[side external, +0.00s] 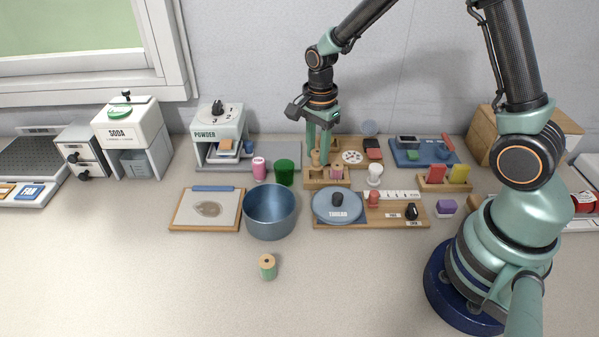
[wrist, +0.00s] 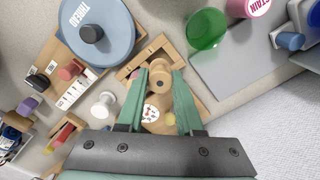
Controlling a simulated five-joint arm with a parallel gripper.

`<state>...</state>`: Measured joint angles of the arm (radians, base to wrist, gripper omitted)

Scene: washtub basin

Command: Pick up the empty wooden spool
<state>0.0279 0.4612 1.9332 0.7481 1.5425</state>
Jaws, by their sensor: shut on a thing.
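The empty wooden spool (wrist: 156,76) is bare, pale wood with flanged ends. In the wrist view it lies between the green fingertips of my gripper (wrist: 160,82), which is shut on it. In the side view the spool (side external: 315,158) shows in part between the fingers of my gripper (side external: 319,150), at the wooden rack (side external: 318,184). The fingers hide some of it, and I cannot tell whether it is clear of the rack. A spool wound with green thread (side external: 268,268) stands apart at the front.
The front counter is mostly clear.

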